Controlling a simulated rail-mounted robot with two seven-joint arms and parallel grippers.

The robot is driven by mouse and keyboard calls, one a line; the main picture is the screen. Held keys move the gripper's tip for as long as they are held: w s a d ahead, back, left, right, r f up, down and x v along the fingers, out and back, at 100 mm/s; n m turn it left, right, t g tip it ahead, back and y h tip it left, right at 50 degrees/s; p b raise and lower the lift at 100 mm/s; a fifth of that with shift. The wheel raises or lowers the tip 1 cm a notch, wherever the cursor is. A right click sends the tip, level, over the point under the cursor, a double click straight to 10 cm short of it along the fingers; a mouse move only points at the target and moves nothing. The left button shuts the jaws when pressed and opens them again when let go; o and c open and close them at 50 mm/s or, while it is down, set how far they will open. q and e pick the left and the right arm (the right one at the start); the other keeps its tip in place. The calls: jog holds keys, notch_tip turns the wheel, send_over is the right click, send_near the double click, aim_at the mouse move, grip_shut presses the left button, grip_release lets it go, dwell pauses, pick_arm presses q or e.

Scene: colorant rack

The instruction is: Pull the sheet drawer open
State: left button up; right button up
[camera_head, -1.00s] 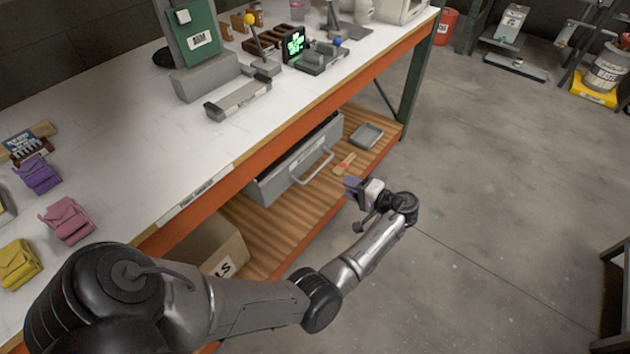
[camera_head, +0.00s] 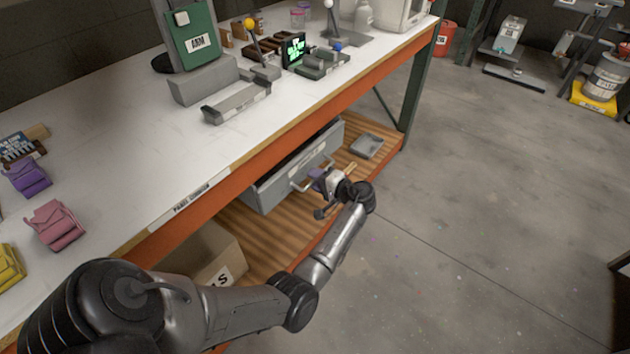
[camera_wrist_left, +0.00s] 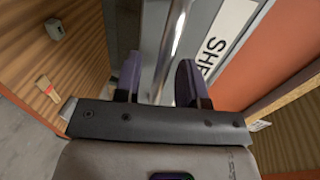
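The grey sheet drawer (camera_head: 285,178) sits under the bench on the slatted wooden shelf, with a bar handle on its front. My left gripper (camera_head: 314,178) is at the handle, close to the drawer front. In the left wrist view, the metal handle bar (camera_wrist_left: 173,45) runs between the two purple fingers of the left gripper (camera_wrist_left: 158,82). The fingers stand apart, with a visible gap beside the bar. The drawer front also shows there with a white label (camera_wrist_left: 228,38) reading "SHE", partly cut off. My right gripper is not in view.
A cardboard box (camera_head: 205,255) stands left of the drawer on the shelf. A small grey tray (camera_head: 366,146) lies to its right. The orange bench edge (camera_head: 270,145) runs above the drawer. The floor (camera_head: 470,220) in front is clear.

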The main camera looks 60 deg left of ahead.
pick_arm(q)
jog(key=shift+s+a, duration=0.1)
jog(key=shift+a, duration=0.1)
jog(key=shift+c, duration=0.2)
grip_shut()
dwell(0.4)
